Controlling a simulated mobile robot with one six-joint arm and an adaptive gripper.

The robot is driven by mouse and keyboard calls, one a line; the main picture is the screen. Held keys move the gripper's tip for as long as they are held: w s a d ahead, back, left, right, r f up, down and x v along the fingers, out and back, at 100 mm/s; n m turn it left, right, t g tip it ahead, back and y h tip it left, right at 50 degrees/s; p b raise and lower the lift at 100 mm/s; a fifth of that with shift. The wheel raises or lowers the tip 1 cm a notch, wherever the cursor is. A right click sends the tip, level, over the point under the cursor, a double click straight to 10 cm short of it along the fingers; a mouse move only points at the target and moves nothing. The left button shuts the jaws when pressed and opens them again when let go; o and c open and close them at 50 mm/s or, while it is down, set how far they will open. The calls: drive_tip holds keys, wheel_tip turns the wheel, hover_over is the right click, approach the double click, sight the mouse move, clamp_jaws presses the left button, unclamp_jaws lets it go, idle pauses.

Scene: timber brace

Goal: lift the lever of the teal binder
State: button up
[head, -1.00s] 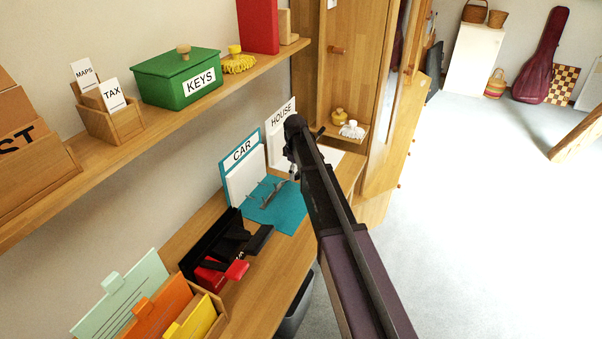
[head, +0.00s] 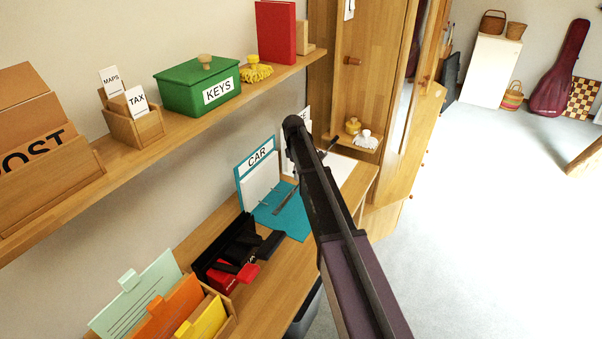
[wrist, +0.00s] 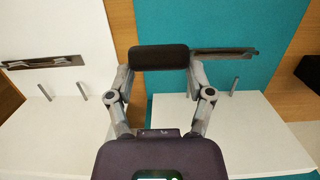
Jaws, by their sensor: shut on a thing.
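The teal binder (head: 268,216) lies open on the desk, its CAR cover (head: 258,160) leaning towards the wall. Its metal mechanism (head: 287,202) shows just left of my arm and again in the wrist view (wrist: 222,54). The black lever handle (wrist: 160,57) lies at the left end of that metal piece. My gripper (wrist: 160,66) is shut on the handle, with one finger linkage at each side. The head view hides the handle and fingertips behind my arm. I cannot tell how far the lever is tilted.
A white HOUSE binder (wrist: 62,40) lies beside the teal one, partly behind my arm in the head view. Black and red desk items (head: 235,255) sit on the near side. The shelf (head: 150,150) with a green KEYS box (head: 197,87) runs along the wall. A cabinet (head: 375,70) stands beyond.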

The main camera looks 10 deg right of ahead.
drive_tip(key=shift+a, duration=0.15)
drive_tip(key=o, duration=1.3)
drive_tip(key=shift+f, duration=0.15)
drive_tip(key=shift+s, duration=0.1)
drive_tip(key=shift+s+d+r+m+t+p, duration=0.3)
drive_tip(key=shift+s+d+r+p, duration=0.15)
drive_tip(key=shift+d, duration=0.1)
drive_tip(key=shift+s+d+r+m+t+p, duration=0.3)
drive_tip(key=shift+s+r+m+t+p, duration=0.4)
drive_tip(key=shift+r+m+p, duration=0.1)
drive_tip(key=s+a+r+m+p, duration=0.1)
drive_tip(key=s+m, duration=0.1)
drive_tip(key=s, duration=0.8)
drive_tip(key=s+r+m+p, duration=0.1)
drive_tip(key=s+m, duration=0.2)
drive_tip(key=s, duration=0.7)
drive_tip(key=s+a+r+m+g+y+p, duration=0.1)
drive_tip(key=s+r+m+p, duration=0.1)
drive_tip(key=s, duration=0.9)
drive_tip(key=shift+a+m, duration=0.3)
drive_tip(key=shift+m, duration=0.1)
